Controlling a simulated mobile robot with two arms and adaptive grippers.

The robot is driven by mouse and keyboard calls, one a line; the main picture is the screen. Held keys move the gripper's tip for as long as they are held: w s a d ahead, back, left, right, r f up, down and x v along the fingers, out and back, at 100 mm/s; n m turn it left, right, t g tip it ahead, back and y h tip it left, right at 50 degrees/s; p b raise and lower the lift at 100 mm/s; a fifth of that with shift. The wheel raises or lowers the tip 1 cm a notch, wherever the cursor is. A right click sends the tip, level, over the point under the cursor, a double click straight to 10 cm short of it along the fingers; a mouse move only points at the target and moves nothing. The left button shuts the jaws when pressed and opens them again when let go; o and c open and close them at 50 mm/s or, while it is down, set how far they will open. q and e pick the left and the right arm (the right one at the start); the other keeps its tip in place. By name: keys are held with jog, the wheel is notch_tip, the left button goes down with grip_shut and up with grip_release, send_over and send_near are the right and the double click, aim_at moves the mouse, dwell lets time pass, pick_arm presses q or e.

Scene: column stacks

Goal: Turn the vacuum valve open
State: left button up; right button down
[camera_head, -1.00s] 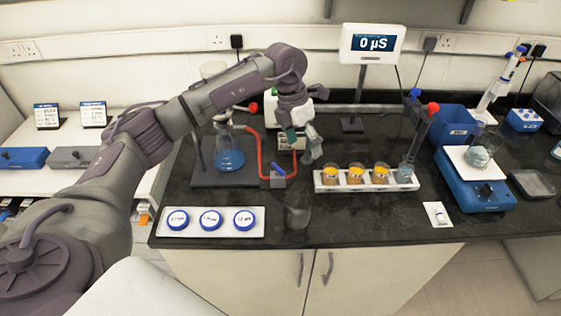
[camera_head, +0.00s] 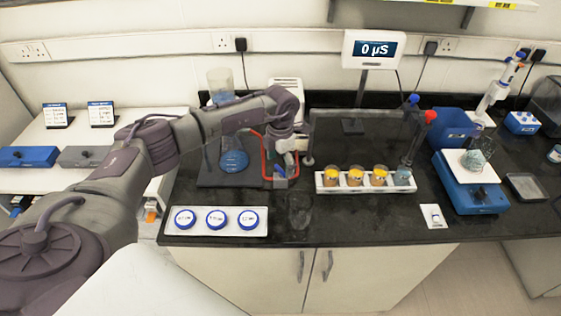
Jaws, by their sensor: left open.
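The vacuum valve (camera_head: 280,181) is a small grey block with a blue handle, joined to red tubing (camera_head: 265,158) on the bench. Whether its handle stands open or closed is too small to tell. A flask with blue liquid (camera_head: 233,158) stands to its left, with a funnel (camera_head: 221,84) above it partly hidden by my arm. My left gripper (camera_head: 298,163) is open, pointing down just above and right of the valve; I cannot tell whether it touches. My left wrist hides part of the tubing. My right gripper is not in view.
A white rack with yellow-topped jars (camera_head: 341,188) lies to the right. An empty glass beaker (camera_head: 299,211) stands in front of the valve. A tray with blue-rimmed lids (camera_head: 193,232) is at the front left. A white pump-like box (camera_head: 287,90) stands behind my wrist.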

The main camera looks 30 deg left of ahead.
pick_arm(q)
jog(key=shift+f, duration=0.6)
jog(key=c, duration=1.2)
jog(key=shift+o, duration=0.2)
jog(key=shift+n, duration=0.4)
jog(key=n+b, duration=0.1)
jog(key=n, duration=0.3)
jog(key=shift+n, duration=0.3)
jog(key=n+b, duration=0.1)
jog(key=n, duration=0.4)
jog(key=shift+n, duration=0.4)
